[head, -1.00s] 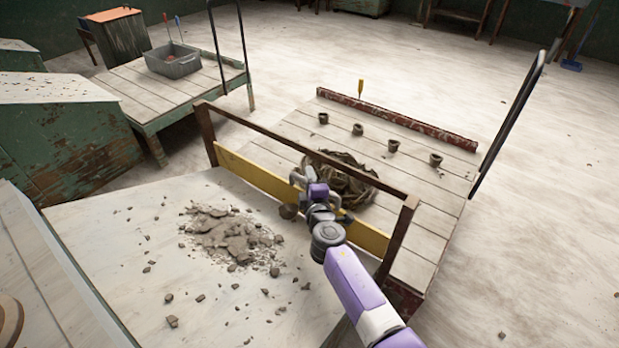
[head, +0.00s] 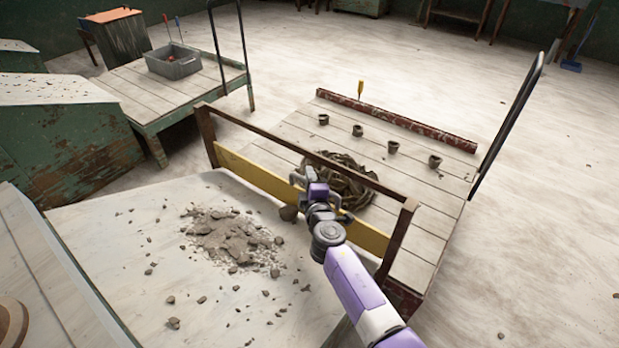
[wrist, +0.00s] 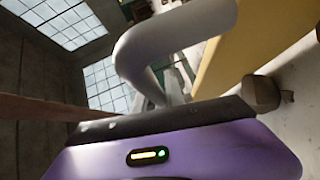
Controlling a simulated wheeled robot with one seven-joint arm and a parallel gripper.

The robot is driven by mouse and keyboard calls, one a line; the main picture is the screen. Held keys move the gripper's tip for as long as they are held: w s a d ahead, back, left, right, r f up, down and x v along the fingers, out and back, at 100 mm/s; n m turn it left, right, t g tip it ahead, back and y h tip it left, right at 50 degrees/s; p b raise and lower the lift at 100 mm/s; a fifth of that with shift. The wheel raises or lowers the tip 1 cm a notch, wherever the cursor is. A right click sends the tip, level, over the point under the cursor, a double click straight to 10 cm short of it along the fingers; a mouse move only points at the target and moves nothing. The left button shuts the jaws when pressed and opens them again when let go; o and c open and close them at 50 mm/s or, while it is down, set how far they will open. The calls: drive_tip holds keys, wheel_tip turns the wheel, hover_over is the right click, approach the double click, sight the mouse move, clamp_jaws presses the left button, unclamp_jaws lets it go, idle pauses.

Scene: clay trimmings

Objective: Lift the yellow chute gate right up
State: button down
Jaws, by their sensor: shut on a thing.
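The yellow chute gate (head: 258,177) is a long board set between the two posts of a brown wooden frame (head: 300,150) at the table's edge. It looks low in the frame, its lower edge close to the tabletop. My gripper (head: 299,181) is at the middle of the gate, shut on its grey handle. In the wrist view the thick curved handle (wrist: 140,42) passes by my jaws, and the yellow board (wrist: 245,45) stands at the right. My gripper hides part of the gate and most of the handle in the head view.
Grey clay trimmings (head: 228,236) lie heaped and scattered on the pale table (head: 110,235), with a lump beside my gripper. Beyond the gate, a low slatted cart (head: 300,122) holds a dark coiled heap (head: 350,183) and several small pots. The frame's top bar crosses above the gate.

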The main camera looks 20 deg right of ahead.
wheel_tip(320, 180, up, 3)
drive_tip(key=shift+r+p, duration=0.2)
drive_tip(key=shift+p, duration=0.7)
drive_tip(key=c, duration=1.4)
unclamp_jaws()
drive_tip(key=shift+s, duration=0.1)
drive_tip(key=s+a+r+p, duration=0.1)
drive_tip(key=s+p, duration=0.1)
drive_tip(key=s, duration=0.5)
drive_tip(key=shift+s+p, duration=0.25)
drive_tip(key=shift+p, duration=0.1)
drive_tip(key=shift+a, duration=0.1)
